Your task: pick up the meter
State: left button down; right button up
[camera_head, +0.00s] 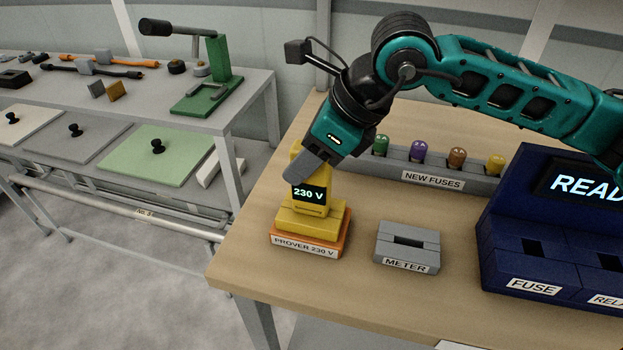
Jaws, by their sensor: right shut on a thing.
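The yellow meter (309,196), with a dark screen reading "230 V", stands upright at the front left of the wooden table. Its lower end meets the stepped yellow block of the prover (310,232), labelled "PROVER 230 V". My right gripper (306,170) comes down from above and is shut on the upper part of the meter. The gripper hides part of the meter's top. The grey holder labelled "METER" (408,243) stands to the right of the prover, and its slot is empty. My left gripper is not in view.
Behind the meter holder is a grey rack (402,170) labelled "NEW FUSES" with several coloured fuses. A dark blue tester (520,250) stands at the right. A grey bench (150,100) with tools and a green stand (215,75) is at the left, across a gap.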

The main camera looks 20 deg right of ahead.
grip_shut()
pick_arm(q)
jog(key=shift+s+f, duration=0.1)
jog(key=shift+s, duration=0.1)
pick_arm(e)
jog(key=shift+r, duration=0.1)
